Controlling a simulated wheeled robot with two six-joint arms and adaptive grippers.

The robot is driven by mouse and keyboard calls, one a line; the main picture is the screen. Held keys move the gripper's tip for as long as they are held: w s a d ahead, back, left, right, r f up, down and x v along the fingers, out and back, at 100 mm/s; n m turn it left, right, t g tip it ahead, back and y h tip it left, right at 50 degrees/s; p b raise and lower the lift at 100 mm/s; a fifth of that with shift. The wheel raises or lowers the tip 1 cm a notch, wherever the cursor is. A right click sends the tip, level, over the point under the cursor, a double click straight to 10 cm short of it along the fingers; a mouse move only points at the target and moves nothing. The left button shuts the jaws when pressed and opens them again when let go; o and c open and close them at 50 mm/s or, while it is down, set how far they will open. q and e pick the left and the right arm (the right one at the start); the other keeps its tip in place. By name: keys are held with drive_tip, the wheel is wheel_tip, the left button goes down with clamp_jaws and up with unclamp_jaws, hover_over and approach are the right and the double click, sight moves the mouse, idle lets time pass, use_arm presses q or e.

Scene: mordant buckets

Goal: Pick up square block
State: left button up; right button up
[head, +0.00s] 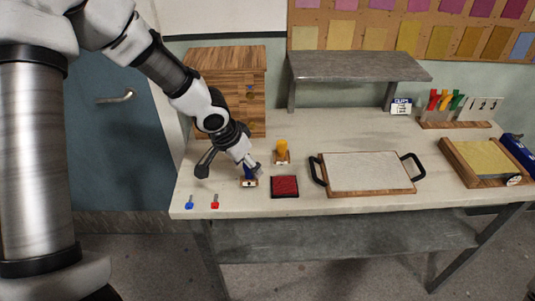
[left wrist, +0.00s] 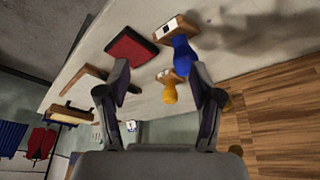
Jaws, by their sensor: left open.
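A blue-handled piece (head: 249,173) sits on a small wooden block with a white label (head: 249,183) near the table's front left. A similar yellow-handled piece (head: 282,147) stands just behind and to the right. I cannot tell which is meant by the square block. My left gripper (head: 252,166) is open, low over the blue piece and partly hiding it. In the left wrist view the blue piece (left wrist: 182,57) shows just beyond the fingertips (left wrist: 158,78), nearer the right finger. The yellow piece (left wrist: 169,93) shows between the fingers. I see no grip on either.
A red pad (head: 285,187) lies right of the blue piece. A black-handled tray (head: 366,188) is further right. Small blue (head: 189,202) and red (head: 215,201) items lie near the front left edge. A wooden drawer box (head: 228,75) stands behind my left arm.

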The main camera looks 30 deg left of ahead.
sight(250, 177)
use_arm(q)
drive_tip(key=shift+a+r, duration=0.65)
drive_tip(key=shift+a, duration=0.05)
drive_tip(key=x, duration=0.3)
drive_tip(key=b+x, duration=0.1)
drive_tip(key=x, duration=0.3)
drive_tip(key=shift+s+a+f, duration=0.1)
drive_tip(key=shift+s+a, duration=0.1)
drive_tip(key=shift+s+r, duration=0.3)
drive_tip(key=c, duration=0.5)
clamp_jaws()
